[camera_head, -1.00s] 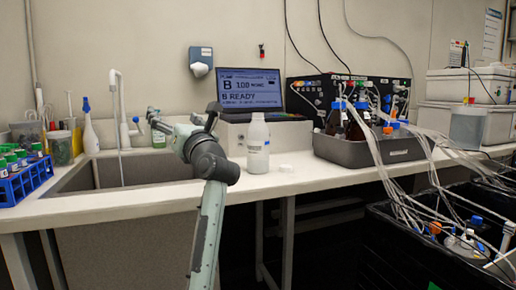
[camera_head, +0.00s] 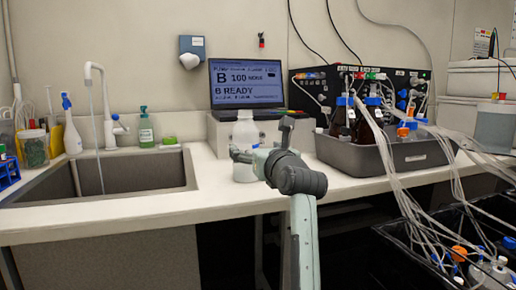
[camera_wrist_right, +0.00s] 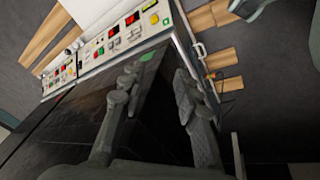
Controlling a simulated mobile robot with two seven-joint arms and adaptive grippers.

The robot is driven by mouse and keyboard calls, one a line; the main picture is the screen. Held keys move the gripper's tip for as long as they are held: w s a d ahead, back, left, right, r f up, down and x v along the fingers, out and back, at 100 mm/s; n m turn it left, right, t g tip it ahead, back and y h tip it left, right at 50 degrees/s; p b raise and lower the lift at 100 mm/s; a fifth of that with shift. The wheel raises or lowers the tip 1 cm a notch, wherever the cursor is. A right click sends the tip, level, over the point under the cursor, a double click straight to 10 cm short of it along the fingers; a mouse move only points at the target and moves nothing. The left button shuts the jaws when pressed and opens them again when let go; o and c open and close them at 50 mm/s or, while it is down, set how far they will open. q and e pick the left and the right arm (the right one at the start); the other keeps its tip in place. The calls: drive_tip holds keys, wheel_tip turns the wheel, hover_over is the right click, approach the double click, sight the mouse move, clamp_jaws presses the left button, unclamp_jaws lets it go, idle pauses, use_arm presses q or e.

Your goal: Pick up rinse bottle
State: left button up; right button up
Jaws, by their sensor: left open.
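A white plastic bottle (camera_head: 245,129), probably the rinse bottle, stands upright on the counter in front of the laptop. In the head view my left gripper (camera_head: 262,140) is open in front of it and hides its middle and right side. Whether the fingers reach around the bottle or touch it, I cannot tell. A white squeeze bottle with a blue top (camera_head: 71,135) stands behind the sink at the left. My right gripper (camera_wrist_right: 157,72) shows only in the right wrist view, open and empty, away from the counter bottles.
The sink (camera_head: 120,178) with running tap lies left of the gripper. A grey tray (camera_head: 360,157) of brown bottles and tubing stands close on the right. The laptop (camera_head: 246,86) is behind. The right wrist view shows an instrument panel (camera_wrist_right: 115,38).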

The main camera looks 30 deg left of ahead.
sight(244, 128)
use_arm(q)
drive_tip(key=shift+w+a, duration=0.15)
drive_tip(key=shift+w, duration=0.25)
drive_tip(key=shift+w+a+r, duration=0.15)
drive_tip(key=shift+w+a, duration=0.05)
drive_tip(key=shift+a, duration=0.1)
drive_tip(key=x, duration=0.2)
drive_tip(key=p+x, duration=0.1)
drive_tip(key=x, duration=0.3)
drive_tip(key=shift+s+a+f, duration=0.25)
drive_tip(key=shift+a+f, duration=0.1)
drive_tip(key=shift+a, duration=0.1)
drive_tip(key=c, duration=1.5)
drive_tip(key=shift+r, duration=0.5)
drive_tip(key=r, duration=0.3)
drive_tip(key=shift+s+a+r, duration=0.3)
drive_tip(key=shift+a+r, duration=0.1)
drive_tip(key=s+a+r, duration=0.6)
drive_tip(key=s+a, duration=0.1)
drive_tip(key=a, duration=0.1)
use_arm(e)
drive_tip(key=shift+x, duration=0.95)
